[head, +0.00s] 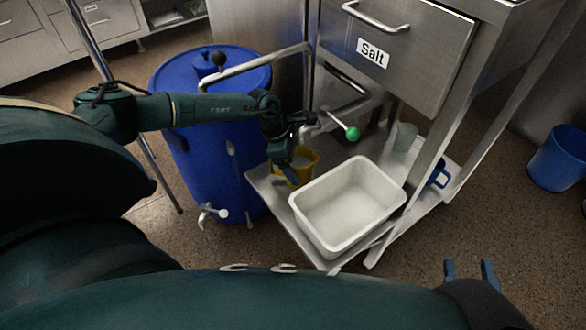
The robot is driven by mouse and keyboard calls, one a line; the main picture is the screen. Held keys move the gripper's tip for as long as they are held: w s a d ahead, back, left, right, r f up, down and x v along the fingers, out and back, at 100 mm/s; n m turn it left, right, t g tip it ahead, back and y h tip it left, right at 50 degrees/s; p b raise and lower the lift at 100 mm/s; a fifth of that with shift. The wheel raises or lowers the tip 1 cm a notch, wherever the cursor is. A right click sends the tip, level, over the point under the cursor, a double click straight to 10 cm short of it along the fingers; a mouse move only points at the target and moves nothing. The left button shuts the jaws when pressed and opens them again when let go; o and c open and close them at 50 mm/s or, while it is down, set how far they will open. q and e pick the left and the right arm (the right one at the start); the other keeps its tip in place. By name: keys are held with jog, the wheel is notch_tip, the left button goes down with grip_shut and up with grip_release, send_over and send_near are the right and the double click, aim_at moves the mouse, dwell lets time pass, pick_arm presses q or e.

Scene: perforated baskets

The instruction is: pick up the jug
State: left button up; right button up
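A yellow jug-like container (307,163) stands on the steel shelf, left of the white tub. My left gripper (287,170) is right at it, pointing down over its near left side and covering part of it. I cannot tell whether its fingers are open or shut on the rim. A blue handled item (440,174), possibly another jug, is behind the tub to the right, partly hidden by the steel frame. My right gripper (470,270) is low at the right, its two fingers apart and empty, far from the yellow container.
The white tub (330,232) fills the shelf's front. A steel cabinet with a "Salt" drawer (400,60) stands above. A green-knobbed lever (352,133) sticks out near my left gripper. A blue barrel (200,165) is left; a blue bucket (556,160) is far right.

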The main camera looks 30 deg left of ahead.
pick_arm(q)
jog(key=c, duration=0.9)
jog(key=shift+c, duration=0.9)
jog(key=shift+r, duration=0.15)
